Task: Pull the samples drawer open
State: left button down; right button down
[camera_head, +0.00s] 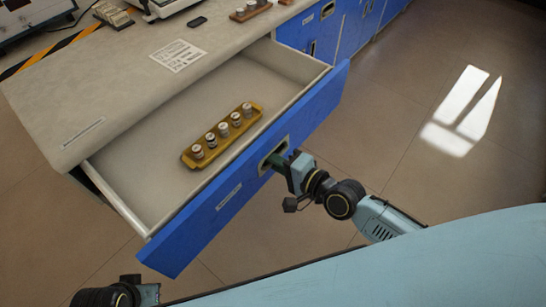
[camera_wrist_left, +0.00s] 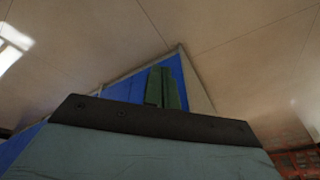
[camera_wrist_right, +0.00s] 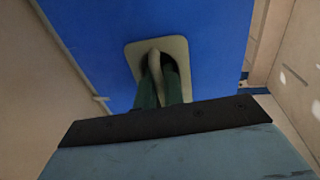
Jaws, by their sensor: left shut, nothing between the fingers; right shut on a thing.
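The samples drawer (camera_head: 190,238) has a blue front and a pale inside, and it stands far out from under the counter. Inside it lies a yellow tray (camera_head: 190,161) with several small capped vials (camera_head: 223,129). My right gripper (camera_head: 274,160) is at the recessed handle (camera_head: 264,165) in the drawer front. In the right wrist view its green fingers (camera_wrist_right: 162,88) are shut on the pale handle bar (camera_wrist_right: 154,62). My left gripper shows in the left wrist view with its green fingers (camera_wrist_left: 163,88) together and empty, away from the drawer; in the head view only part of its arm shows at the bottom left.
The counter (camera_head: 100,95) carries a printed sheet (camera_head: 178,55), a small black object (camera_head: 197,22) and a brown rack (camera_head: 250,10) at the back. More blue cabinet fronts (camera_head: 335,32) line the counter to the right. The floor (camera_head: 400,100) right of the drawer is clear.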

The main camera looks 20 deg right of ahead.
jog(key=c, duration=1.9)
grip_release()
jog(key=shift+s+d, duration=0.1)
